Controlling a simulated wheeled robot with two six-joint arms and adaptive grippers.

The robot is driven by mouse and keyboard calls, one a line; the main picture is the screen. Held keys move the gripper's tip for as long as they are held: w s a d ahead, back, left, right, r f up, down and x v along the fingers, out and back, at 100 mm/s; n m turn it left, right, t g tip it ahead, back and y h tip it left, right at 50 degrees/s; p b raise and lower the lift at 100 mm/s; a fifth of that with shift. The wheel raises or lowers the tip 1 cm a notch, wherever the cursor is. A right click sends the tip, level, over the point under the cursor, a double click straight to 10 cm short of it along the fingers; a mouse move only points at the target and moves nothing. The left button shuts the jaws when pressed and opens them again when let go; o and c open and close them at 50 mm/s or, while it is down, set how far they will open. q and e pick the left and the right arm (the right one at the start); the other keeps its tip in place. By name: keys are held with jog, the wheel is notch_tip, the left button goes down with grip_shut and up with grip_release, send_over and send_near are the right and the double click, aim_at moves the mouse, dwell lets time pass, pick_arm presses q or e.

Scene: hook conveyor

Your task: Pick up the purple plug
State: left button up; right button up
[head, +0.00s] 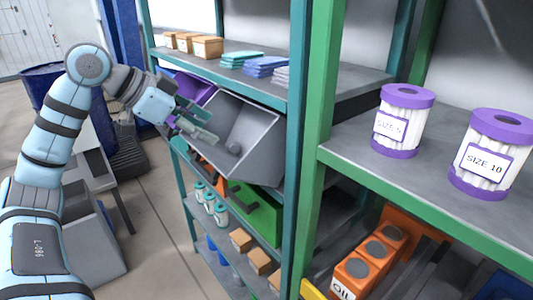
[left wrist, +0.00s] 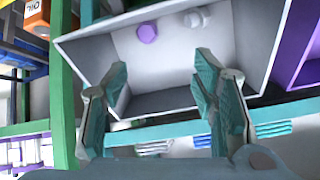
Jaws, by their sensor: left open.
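The purple plug (left wrist: 148,33) is a small light-purple knob lying inside a grey bin (left wrist: 93,45) in the left wrist view. A grey plug (left wrist: 194,19) lies beside it, apart from it. My left gripper (left wrist: 160,65) is open and empty, its teal fingers at the bin's open mouth with a gap to the plug. In the head view my left gripper (head: 203,122) reaches the left side of the tilted grey bin (head: 262,135). There a grey plug (head: 233,147) shows, but I cannot make out the purple one. My right gripper is out of view.
A purple bin (head: 195,88) stands left of the grey bin. A teal shelf post (head: 300,130) and green post (head: 322,120) rise on its right. The upper shelf (head: 345,80) sits above the bin, and a green bin (head: 262,215) is below.

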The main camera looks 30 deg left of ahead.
pick_arm(q)
jog(key=shift+w+d+f+g+p, duration=0.35)
jog(key=shift+w+d+f, duration=0.25)
jog(key=shift+d+f, duration=0.25)
jog(key=p+x, duration=0.1)
jog(key=x, duration=0.1)
jog(key=p+x, duration=0.1)
jog(key=x, duration=0.1)
jog(key=shift+s+f, duration=0.2)
jog(key=shift+s, duration=0.15)
jog(key=p+x, duration=0.1)
jog(key=x, duration=0.5)
jog(key=shift+w+d+r+p, duration=0.1)
jog(key=shift+w+d+p, duration=0.2)
jog(key=shift+w+p, duration=0.1)
jog(key=shift+w+d+f, duration=0.1)
jog(key=shift+w+f, duration=0.1)
jog(key=shift+f, duration=0.05)
jog(key=shift+s, duration=0.15)
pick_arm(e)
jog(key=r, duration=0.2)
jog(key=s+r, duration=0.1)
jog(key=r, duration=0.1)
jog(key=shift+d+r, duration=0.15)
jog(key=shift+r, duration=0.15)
pick_arm(q)
jog(key=c, duration=1)
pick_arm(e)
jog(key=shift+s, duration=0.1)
